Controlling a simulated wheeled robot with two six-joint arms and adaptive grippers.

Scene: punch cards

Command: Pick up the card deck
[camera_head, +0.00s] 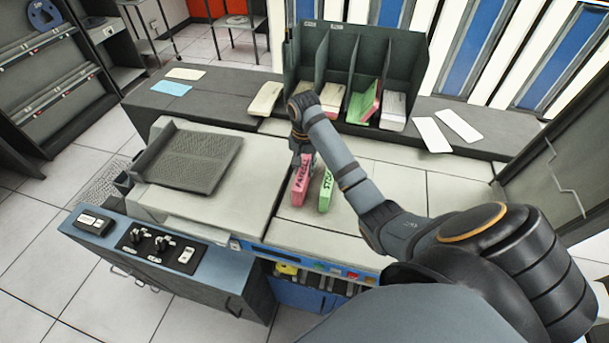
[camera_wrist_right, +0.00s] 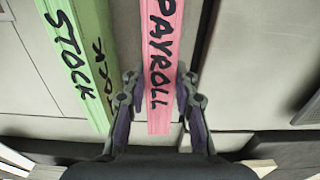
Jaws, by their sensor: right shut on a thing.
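A pink card deck marked PAYROLL (camera_head: 301,181) stands on the light top of the machine in the head view. It also shows in the right wrist view (camera_wrist_right: 160,60), between the two fingers of my right gripper (camera_wrist_right: 159,108). The fingers are shut on its sides. A green card deck marked STOCK (camera_head: 326,190) is close to the right of the pink one in the head view, and left of it in the wrist view (camera_wrist_right: 75,60). In the head view my right gripper (camera_head: 302,157) is partly hidden by its own wrist. My left gripper is not in view.
A dark rack (camera_head: 301,62) with several compartments holding cards stands behind on the dark counter. Loose white cards (camera_head: 432,135) and a blue card (camera_head: 171,88) lie on that counter. A dark ribbed tray (camera_head: 190,160) sits left of the decks. The machine top right of the decks is mostly clear.

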